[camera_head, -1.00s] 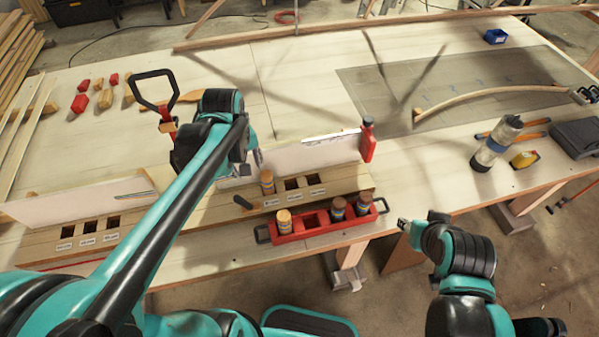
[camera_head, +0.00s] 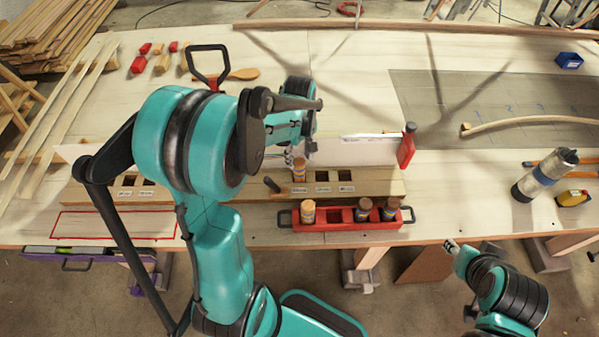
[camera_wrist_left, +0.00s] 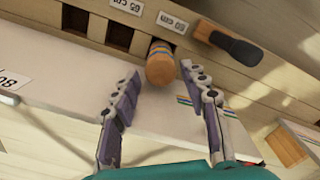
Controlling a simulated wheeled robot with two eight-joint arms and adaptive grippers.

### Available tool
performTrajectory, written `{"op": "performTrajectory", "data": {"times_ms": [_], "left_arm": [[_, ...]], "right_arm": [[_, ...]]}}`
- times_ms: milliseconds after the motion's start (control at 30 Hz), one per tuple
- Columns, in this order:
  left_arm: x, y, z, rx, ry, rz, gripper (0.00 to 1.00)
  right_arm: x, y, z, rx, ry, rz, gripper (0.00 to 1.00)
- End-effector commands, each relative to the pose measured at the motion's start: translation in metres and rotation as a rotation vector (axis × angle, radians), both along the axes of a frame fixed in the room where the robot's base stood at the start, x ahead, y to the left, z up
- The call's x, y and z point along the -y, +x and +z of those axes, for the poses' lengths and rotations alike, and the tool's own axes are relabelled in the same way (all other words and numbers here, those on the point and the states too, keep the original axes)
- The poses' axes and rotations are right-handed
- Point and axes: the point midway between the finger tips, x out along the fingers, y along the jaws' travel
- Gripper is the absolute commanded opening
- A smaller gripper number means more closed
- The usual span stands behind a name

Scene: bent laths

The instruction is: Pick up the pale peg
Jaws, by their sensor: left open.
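A tan wooden peg (camera_head: 300,170) with a blue band stands in a slot of the wooden rack (camera_head: 380,184); it also shows in the left wrist view (camera_wrist_left: 160,65). Another light peg (camera_head: 308,211) stands at the left end of the red tray (camera_head: 345,227). Two darker brown pegs (camera_head: 364,208) stand to its right. I cannot tell for sure which light peg is the pale one. My left gripper (camera_head: 294,158) is open just behind the rack peg, its fingers (camera_wrist_left: 160,84) pointing at it from either side. My right gripper (camera_head: 452,245) is low at the right, its jaws too small to judge.
A dark-handled tool (camera_head: 271,184) sits on the rack beside the peg. A white board (camera_head: 355,151) stands behind the rack, with a red clamp (camera_head: 407,145) at its right end. A bottle (camera_head: 545,175) and yellow tape measure (camera_head: 573,198) lie right.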

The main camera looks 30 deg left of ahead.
Motion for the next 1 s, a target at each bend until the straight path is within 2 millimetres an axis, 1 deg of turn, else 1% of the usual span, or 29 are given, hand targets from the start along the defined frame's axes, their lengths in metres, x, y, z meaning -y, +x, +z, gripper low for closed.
{"op": "performTrajectory", "data": {"times_ms": [33, 100, 200, 300, 500, 567, 600, 667, 1000], "left_arm": [[-0.001, 0.000, -0.012, 0.000, 0.000, 0.000, 0.44], [-0.001, -0.001, -0.023, 0.000, 0.000, 0.000, 0.44], [-0.001, -0.001, -0.034, 0.000, 0.000, 0.000, 0.44], [-0.001, -0.001, -0.038, 0.000, 0.000, 0.000, 0.44], [-0.001, -0.001, -0.037, 0.000, 0.000, 0.000, 0.44], [-0.001, -0.001, -0.037, 0.000, 0.000, 0.000, 0.28], [-0.001, -0.001, -0.037, 0.000, 0.000, 0.000, 0.18], [-0.001, -0.001, -0.037, 0.000, 0.000, 0.000, 0.03], [-0.001, -0.001, -0.036, 0.000, 0.000, 0.000, 0.02]], "right_arm": [[0.000, 0.000, -0.006, 0.000, 0.000, 0.000, 0.38], [0.000, 0.000, -0.009, 0.000, 0.000, 0.000, 0.38], [0.000, 0.000, -0.012, 0.000, 0.000, 0.000, 0.38], [0.000, 0.000, -0.012, 0.000, 0.000, 0.000, 0.38], [0.000, 0.000, -0.011, 0.000, 0.000, 0.000, 0.38], [0.000, 0.000, -0.011, 0.000, 0.000, 0.000, 0.38], [0.000, 0.000, -0.011, 0.000, 0.000, 0.000, 0.38], [0.000, 0.000, -0.011, 0.000, 0.000, 0.000, 0.38], [0.000, 0.000, -0.011, 0.000, 0.000, 0.000, 0.38]]}}
